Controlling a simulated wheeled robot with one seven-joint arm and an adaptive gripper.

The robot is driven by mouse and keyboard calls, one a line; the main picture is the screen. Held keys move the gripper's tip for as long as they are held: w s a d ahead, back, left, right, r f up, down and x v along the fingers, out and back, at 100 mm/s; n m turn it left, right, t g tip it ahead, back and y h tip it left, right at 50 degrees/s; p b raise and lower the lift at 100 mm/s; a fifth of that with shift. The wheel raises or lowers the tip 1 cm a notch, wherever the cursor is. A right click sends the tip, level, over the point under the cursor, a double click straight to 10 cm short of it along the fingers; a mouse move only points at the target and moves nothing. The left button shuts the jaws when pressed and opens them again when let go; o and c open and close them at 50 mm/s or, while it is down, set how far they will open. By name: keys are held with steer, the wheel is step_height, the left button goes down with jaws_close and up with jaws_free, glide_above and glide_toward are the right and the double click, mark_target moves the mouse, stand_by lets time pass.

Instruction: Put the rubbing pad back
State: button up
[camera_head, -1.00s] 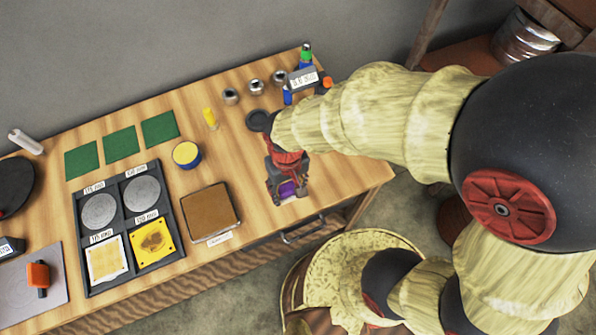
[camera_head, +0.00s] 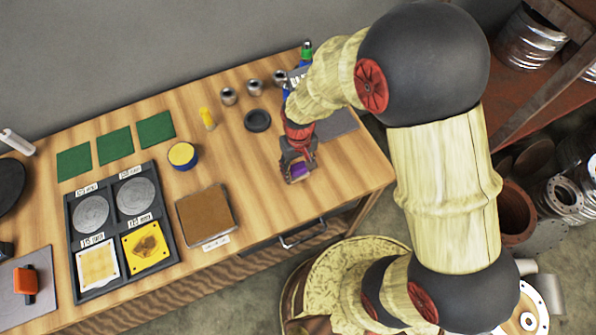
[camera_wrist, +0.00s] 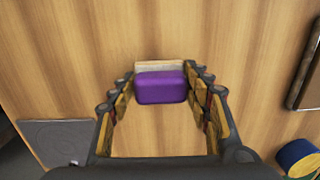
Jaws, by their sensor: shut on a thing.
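The rubbing pad (camera_wrist: 160,88) is a small purple block with a pale layer along its far edge in the wrist view. My gripper (camera_wrist: 163,78) is shut on it, one finger at each side. In the head view my gripper (camera_head: 297,174) points down over the right part of the wooden table, and a bit of the purple pad (camera_head: 299,170) shows between the fingers. I cannot tell whether the pad touches the table. A flat grey plate (camera_head: 338,123) lies just behind and right of my gripper; it also shows at the left in the wrist view (camera_wrist: 58,138).
A brown square block (camera_head: 206,214) lies left of my gripper. A black round dish (camera_head: 257,120) and a blue-yellow round container (camera_head: 183,155) stand behind it. A black tray (camera_head: 168,172) holds discs and yellow pads further left. Bare table (camera_head: 255,180) lies between block and gripper.

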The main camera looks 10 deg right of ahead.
steer(key=shift+f, duration=0.6)
steer(key=shift+f, duration=0.1)
steer(key=o, duration=1.1)
steer(key=r+p, duration=0.1)
steer(key=r, duration=0.3)
steer(key=r+p, duration=0.1)
steer(key=r, duration=0.3)
steer(key=r+p, duration=0.1)
steer(key=r, duration=0.3)
steer(key=shift+w+d+r, duration=0.1)
steer(key=shift+w+r, duration=0.05)
steer(key=shift+w, duration=0.1)
step_height(320, 180, up, 7)
steer(key=t, duration=0.1)
glide_above(298, 166)
steer(key=d, duration=0.2)
steer(key=s+d+r+m+t, duration=0.1)
steer(key=s+d+r, duration=0.2)
steer(key=s+r, duration=0.1)
steer(key=s+d+r+m+t, duration=0.1)
steer(key=s+d+r+t, duration=0.1)
steer(key=r, duration=0.5)
steer(key=s+d+r+m+t, duration=0.1)
steer(key=s+d+r+t, duration=0.1)
steer(key=s+d+r, duration=0.2)
step_height(298, 166, up, 2)
steer(key=s, duration=0.2)
steer(key=shift+s+d+r, duration=0.25)
steer(key=shift+s+d, duration=0.1)
steer(key=shift+d, duration=0.05)
